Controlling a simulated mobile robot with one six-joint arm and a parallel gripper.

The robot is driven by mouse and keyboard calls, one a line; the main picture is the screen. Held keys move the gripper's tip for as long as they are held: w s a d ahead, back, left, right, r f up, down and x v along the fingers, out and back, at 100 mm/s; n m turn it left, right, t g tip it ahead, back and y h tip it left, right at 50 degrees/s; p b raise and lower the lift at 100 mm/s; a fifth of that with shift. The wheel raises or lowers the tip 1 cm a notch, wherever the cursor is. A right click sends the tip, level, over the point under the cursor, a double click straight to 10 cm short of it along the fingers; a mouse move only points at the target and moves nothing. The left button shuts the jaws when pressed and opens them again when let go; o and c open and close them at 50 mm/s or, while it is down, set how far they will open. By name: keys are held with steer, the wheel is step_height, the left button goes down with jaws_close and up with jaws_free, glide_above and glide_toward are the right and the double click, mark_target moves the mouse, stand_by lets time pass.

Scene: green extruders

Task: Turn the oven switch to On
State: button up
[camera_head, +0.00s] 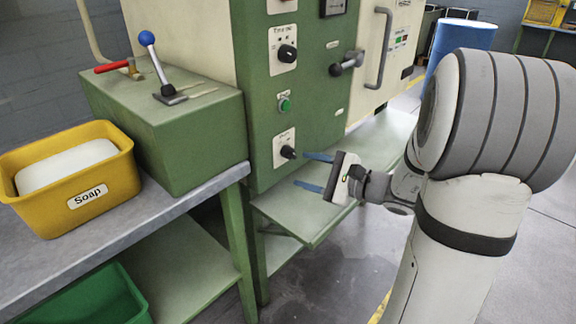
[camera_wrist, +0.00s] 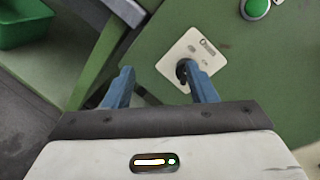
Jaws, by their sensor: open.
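A black rotary knob (camera_head: 288,152) on a white plate sits low on the green machine panel, likely the oven switch; its label is too small to read. The knob also shows in the wrist view (camera_wrist: 182,70), on its white plate (camera_wrist: 204,49). My gripper (camera_head: 305,170) is open and empty, with two blue fingers pointing at the panel. The upper finger's tip is close to the knob in the head view. In the wrist view my gripper (camera_wrist: 162,76) has the knob beside its right finger, which partly hides it. I cannot tell whether they touch.
A green button (camera_head: 285,105) and another knob (camera_head: 288,53) sit above on the panel. A black handle (camera_head: 346,64) sticks out to the right. A green shelf (camera_head: 310,217) lies below my gripper. A yellow soap bin (camera_head: 100,199) stands left on the workbench.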

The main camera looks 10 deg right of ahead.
mark_target(295, 156)
steer(key=w+t, duration=0.1)
steer(key=w, duration=0.1)
steer(key=w+a+m+b, duration=0.1)
steer(key=w, duration=0.2)
steer(key=w+f+m+t, duration=0.1)
steer(key=w, duration=0.2)
steer(key=shift+a+t+h+b, duration=0.2)
steer(key=shift+t+h+b, duration=0.1)
steer(key=shift+h+b, duration=0.1)
